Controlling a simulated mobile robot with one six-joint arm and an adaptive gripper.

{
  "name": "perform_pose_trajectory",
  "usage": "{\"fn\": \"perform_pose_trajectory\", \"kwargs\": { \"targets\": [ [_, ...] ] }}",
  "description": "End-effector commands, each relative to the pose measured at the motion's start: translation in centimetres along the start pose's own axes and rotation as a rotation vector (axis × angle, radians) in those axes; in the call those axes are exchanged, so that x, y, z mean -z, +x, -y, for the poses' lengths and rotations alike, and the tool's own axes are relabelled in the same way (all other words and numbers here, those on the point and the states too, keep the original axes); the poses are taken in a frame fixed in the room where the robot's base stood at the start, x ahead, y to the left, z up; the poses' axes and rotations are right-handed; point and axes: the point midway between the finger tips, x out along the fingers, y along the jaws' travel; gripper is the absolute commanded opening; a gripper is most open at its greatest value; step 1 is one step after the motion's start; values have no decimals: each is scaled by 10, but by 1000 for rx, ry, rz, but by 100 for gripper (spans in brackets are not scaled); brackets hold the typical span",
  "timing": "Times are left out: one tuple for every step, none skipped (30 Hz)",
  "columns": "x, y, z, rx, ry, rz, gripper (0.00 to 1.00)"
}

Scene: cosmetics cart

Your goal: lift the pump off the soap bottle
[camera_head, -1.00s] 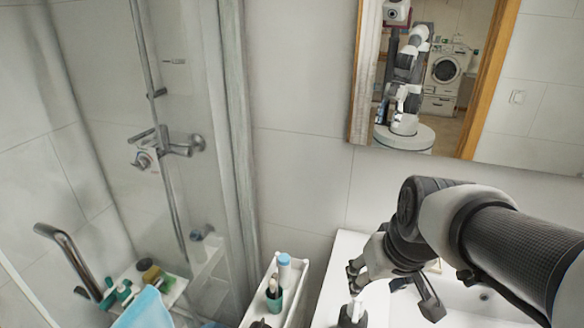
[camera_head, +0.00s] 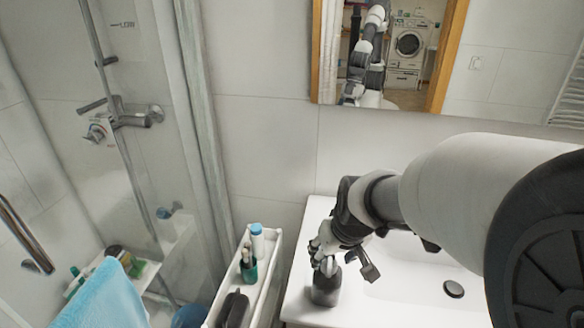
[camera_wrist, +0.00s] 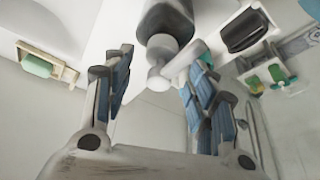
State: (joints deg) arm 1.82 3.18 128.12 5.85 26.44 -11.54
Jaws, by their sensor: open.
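The soap bottle (camera_head: 325,289) is dark grey and stands upright on the left edge of the white washbasin. Its pale pump (camera_head: 328,267) sits on top; in the wrist view the pump (camera_wrist: 160,78) shows between my fingers, with the dark bottle body (camera_wrist: 165,20) beyond it. My gripper (camera_head: 324,256) is open at the bottle's top. In the wrist view my gripper (camera_wrist: 158,72) has one finger on each side of the pump. A gap shows on the left; the right finger is close to the pump's spout, and I cannot tell whether they touch.
A narrow white cart (camera_head: 272,262) stands left of the basin, holding a teal cup (camera_head: 249,270), a blue-capped bottle (camera_head: 257,241) and a dark case (camera_head: 233,310). A blue towel (camera_head: 105,297) hangs at lower left. The basin (camera_head: 400,305) is clear on the right.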

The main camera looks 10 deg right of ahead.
Motion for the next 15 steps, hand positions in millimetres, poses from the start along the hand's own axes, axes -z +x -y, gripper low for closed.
{"fn": "perform_pose_trajectory", "kwargs": {
  "targets": [
    [-2, 11, 0, 1, 0, 3, 52],
    [-2, 14, 0, 1, 0, 3, 52],
    [-1, 17, 0, 1, 0, 2, 52],
    [-1, 19, 0, 0, 0, 1, 52],
    [-1, 20, 0, 0, 0, 1, 52],
    [-1, 21, 0, 0, 0, 1, 52],
    [0, 21, 0, 0, 0, 0, 52],
    [0, 21, 0, 0, 0, 0, 52],
    [0, 20, 0, 0, 0, 0, 52],
    [0, 20, 0, 0, 0, 0, 52],
    [0, 20, 0, 0, 0, 0, 52],
    [0, 20, 0, 0, 0, 0, 52],
    [0, 20, 0, 0, 0, 0, 51],
    [0, 20, 0, 0, 0, 0, 49],
    [0, 20, 0, 0, 0, 0, 46]
  ]
}}
